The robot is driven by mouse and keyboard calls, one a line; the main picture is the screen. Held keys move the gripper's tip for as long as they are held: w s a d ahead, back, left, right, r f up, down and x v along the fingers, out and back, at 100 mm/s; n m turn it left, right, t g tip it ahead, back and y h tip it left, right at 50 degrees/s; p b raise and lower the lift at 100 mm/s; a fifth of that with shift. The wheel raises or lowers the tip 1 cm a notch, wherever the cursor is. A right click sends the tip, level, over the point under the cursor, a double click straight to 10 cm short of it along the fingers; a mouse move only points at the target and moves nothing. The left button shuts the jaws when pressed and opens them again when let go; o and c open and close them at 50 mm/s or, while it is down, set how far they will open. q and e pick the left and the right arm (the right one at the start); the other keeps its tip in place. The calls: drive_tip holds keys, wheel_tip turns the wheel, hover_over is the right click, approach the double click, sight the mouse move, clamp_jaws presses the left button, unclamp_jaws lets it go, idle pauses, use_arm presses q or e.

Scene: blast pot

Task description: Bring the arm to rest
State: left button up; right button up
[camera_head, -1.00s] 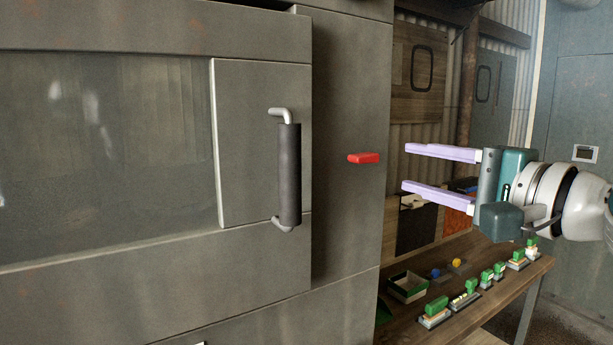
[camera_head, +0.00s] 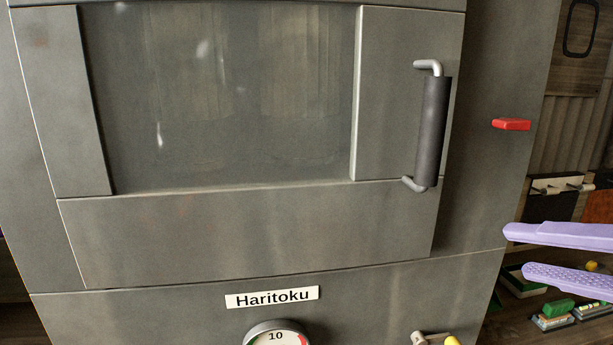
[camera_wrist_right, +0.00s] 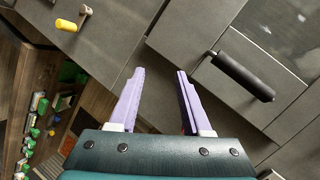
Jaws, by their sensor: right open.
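My right gripper (camera_head: 508,252) comes in at the right edge of the head view, its two lavender fingers apart with nothing between them. It also shows in the right wrist view (camera_wrist_right: 160,88), open and empty, facing the grey cabinet front (camera_wrist_right: 135,50). It is apart from the door handle (camera_head: 433,130), a dark vertical grip on bent metal ends, which lies up and to the left of it in the head view. The handle also shows in the right wrist view (camera_wrist_right: 242,76). My left gripper is not in view.
The grey cabinet (camera_head: 250,230) has a shut windowed door, a red lever (camera_head: 511,124), a Haritoku label (camera_head: 272,297), a dial (camera_head: 276,336) and a yellow-tipped valve handle (camera_head: 452,341). A workbench with green-handled items (camera_head: 558,308) stands at the right.

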drive_tip(key=s+a+f+n+g+h, duration=0.1)
drive_tip(key=s+a+f+n+g, duration=0.25)
drive_tip(key=s+f+n, duration=0.4)
drive_tip(key=s+a+f+n+g+h, duration=0.25)
drive_tip(key=s+f+n+g, duration=0.2)
drive_tip(key=s, duration=0.65)
wheel_tip(320, 180, up, 17)
drive_tip(key=g+p, duration=0.1)
drive_tip(key=p, duration=1.6)
drive_tip(key=shift+s+a, duration=0.3)
drive_tip(key=shift+s, duration=0.1)
